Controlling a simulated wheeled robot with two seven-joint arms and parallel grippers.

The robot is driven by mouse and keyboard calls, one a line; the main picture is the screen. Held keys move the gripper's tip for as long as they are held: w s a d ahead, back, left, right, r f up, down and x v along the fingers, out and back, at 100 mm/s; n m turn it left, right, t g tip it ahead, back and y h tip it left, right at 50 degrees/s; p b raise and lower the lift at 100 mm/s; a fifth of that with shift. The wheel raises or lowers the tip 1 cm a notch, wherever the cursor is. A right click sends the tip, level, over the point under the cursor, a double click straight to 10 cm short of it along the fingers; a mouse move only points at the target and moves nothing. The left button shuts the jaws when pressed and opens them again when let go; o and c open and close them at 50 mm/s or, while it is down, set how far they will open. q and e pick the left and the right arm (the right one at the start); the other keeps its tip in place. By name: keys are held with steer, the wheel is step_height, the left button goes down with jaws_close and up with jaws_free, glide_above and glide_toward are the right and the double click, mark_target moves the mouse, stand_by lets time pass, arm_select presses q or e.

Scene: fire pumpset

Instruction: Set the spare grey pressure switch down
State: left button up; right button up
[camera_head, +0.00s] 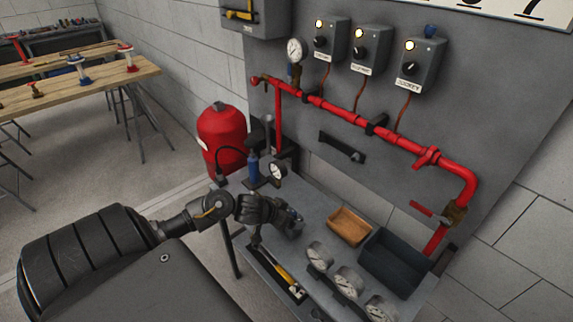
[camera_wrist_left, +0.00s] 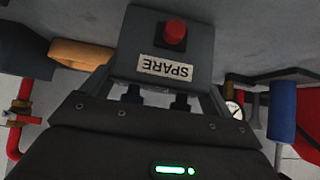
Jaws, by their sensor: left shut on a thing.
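The spare grey pressure switch (camera_wrist_left: 165,45) fills the upper middle of the left wrist view. It is a grey box with a red button and a white label that reads SPARE, upside down in that view. My left gripper (camera_wrist_left: 160,100) is shut on it, with a finger on each side. In the head view my left gripper (camera_head: 262,210) is over the grey bench (camera_head: 325,215), and the switch (camera_head: 291,220) shows only in part beside it. I cannot tell whether the switch touches the bench. My right gripper is not in view.
A tan tray (camera_head: 349,225) and a dark bin (camera_head: 395,260) stand right of the gripper. Several gauges (camera_head: 347,282) line the front. A blue hand pump (camera_head: 253,167) with a gauge stands behind. A tool tray (camera_head: 280,275) lies nearer. Red pipe (camera_head: 350,115) runs along the panel.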

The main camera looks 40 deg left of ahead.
arm_select(q)
steer(key=shift+f, duration=0.15)
steer(key=o, duration=1.2)
steer(key=shift+r, duration=0.25)
steer(key=p+v, duration=0.2)
steer(key=v, duration=1)
steer(key=shift+d+f, duration=0.1)
